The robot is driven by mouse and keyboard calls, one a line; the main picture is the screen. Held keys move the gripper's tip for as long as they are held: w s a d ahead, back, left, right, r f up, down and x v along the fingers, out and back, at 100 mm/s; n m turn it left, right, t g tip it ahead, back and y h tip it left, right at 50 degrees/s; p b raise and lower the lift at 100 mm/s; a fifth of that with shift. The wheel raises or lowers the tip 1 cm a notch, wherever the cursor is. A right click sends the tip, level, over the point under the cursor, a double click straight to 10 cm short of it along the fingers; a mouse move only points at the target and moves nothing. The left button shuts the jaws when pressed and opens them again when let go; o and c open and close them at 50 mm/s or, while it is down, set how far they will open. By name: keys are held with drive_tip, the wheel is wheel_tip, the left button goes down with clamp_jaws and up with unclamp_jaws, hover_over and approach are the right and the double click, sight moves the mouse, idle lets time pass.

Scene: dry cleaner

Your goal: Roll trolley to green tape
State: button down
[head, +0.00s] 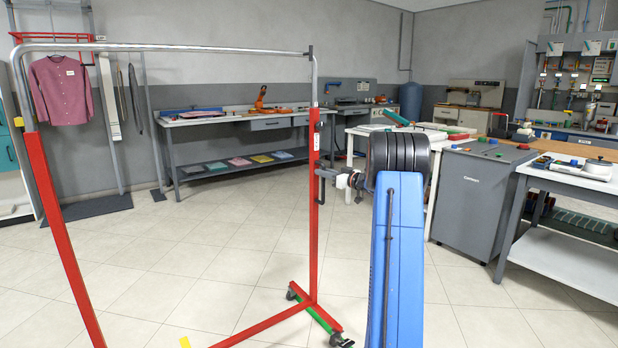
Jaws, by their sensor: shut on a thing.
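The trolley is a wheeled garment rail with red posts (314,190), a chrome top bar (160,47) and a red base with dark castors. It stands upright in front of me, its rail empty. My gripper (322,180) is shut on the trolley's right post, at a small dark handle, about mid-height. My blue arm hides part of the floor to the right. A green strip (322,316) runs along the right foot of the trolley by the castors; I cannot tell whether it is on the foot or on the floor.
A grey cabinet (474,202) and a white-topped table (565,176) stand at right. A long workbench (226,118) lines the back wall. A pink shirt (62,90) hangs at left. A yellow mark (185,342) shows at the bottom. The tiled floor between is clear.

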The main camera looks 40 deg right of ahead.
drive_tip(key=d, duration=0.3)
drive_tip(key=shift+r, duration=0.1)
drive_tip(key=shift+d, duration=0.1)
drive_tip(key=c, duration=1.7)
unclamp_jaws()
drive_tip(key=shift+d, duration=0.15)
drive_tip(key=s+d, duration=0.1)
drive_tip(key=s, duration=0.4)
drive_tip(key=s+d, duration=0.1)
drive_tip(key=s, duration=0.5)
drive_tip(key=s+d, duration=0.1)
drive_tip(key=s, duration=0.5)
drive_tip(key=shift+d, duration=0.1)
